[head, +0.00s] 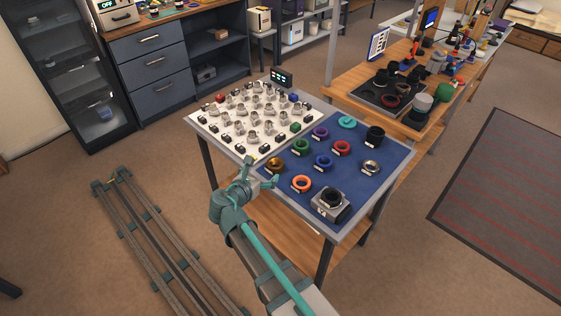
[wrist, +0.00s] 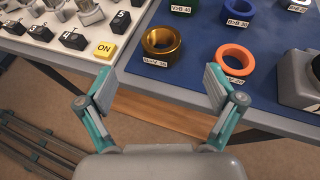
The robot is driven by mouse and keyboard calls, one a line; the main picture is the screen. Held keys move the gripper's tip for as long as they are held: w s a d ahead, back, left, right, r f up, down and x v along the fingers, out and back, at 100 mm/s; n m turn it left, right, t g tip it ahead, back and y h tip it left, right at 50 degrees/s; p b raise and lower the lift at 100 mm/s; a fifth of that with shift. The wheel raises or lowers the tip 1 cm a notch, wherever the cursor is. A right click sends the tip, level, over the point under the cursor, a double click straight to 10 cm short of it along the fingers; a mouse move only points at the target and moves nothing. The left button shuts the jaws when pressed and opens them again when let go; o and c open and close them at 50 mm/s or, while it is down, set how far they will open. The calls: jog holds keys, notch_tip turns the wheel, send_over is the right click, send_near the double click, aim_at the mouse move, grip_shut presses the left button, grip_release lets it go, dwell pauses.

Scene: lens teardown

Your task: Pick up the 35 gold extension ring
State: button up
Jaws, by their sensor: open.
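The gold extension ring (wrist: 162,42) lies flat on the blue mat near its front left corner, with a small label in front of it that I cannot read clearly. In the head view the gold ring (head: 274,163) is just beyond my gripper. My gripper (head: 260,173) is open and empty at the table's front edge. In the wrist view my gripper (wrist: 159,90) has its two fingers spread wide, with the ring ahead of and between them, apart from both.
An orange ring (wrist: 234,60) sits right of the gold ring, and a green ring (wrist: 183,7) behind it. A yellow ON key (wrist: 102,50) and a white board of switches (head: 245,115) lie left. A grey block with a black ring (head: 331,199) stands at the right front.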

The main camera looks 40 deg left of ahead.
aim_at(274, 164)
jog(key=x, duration=0.4)
jog(key=shift+w+a+f+p, duration=0.1)
jog(key=shift+w+f+p, duration=0.05)
jog(key=shift+p, duration=0.2)
jog(key=shift+f+p+x, duration=0.15)
jog(key=shift+p+x, duration=0.3)
jog(key=shift+x, duration=1.1)
jog(key=shift+f+p+x, duration=0.15)
jog(key=shift+p+x, duration=0.3)
jog(key=shift+x, duration=1.15)
jog(key=c, duration=1.3)
jog(key=shift+r, duration=0.15)
